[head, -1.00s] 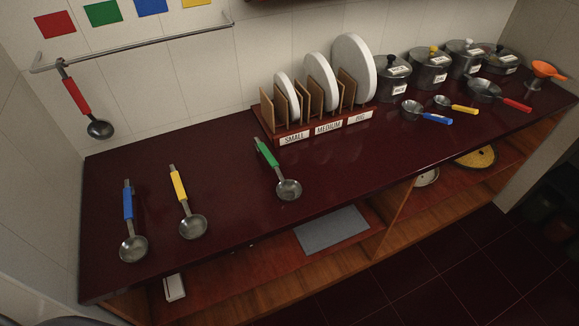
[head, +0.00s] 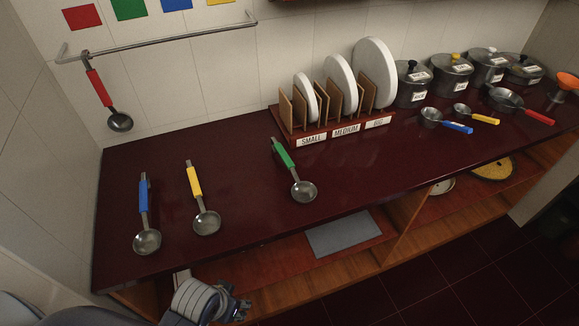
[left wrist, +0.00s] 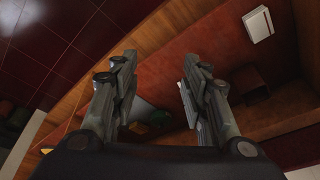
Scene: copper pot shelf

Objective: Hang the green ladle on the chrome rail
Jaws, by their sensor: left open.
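The green ladle (head: 285,153), with a green handle and a steel bowl (head: 304,191), lies on the dark red counter, in front of the plate rack. The chrome rail (head: 160,41) runs along the tiled wall at upper left. A red-handled ladle (head: 98,88) hangs at its left end. My left gripper (head: 240,306) is at the bottom of the head view, in front of the counter and well short of the green ladle. In the left wrist view its two fingers (left wrist: 157,75) are apart with nothing between them. My right gripper is not in view.
A blue ladle (head: 144,205) and a yellow ladle (head: 195,182) lie on the counter left of the green one. A plate rack (head: 313,137), pots (head: 450,75) and small pans stand to the right. A lower shelf holds a grey mat (head: 342,233). Colored squares mark the wall above the rail.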

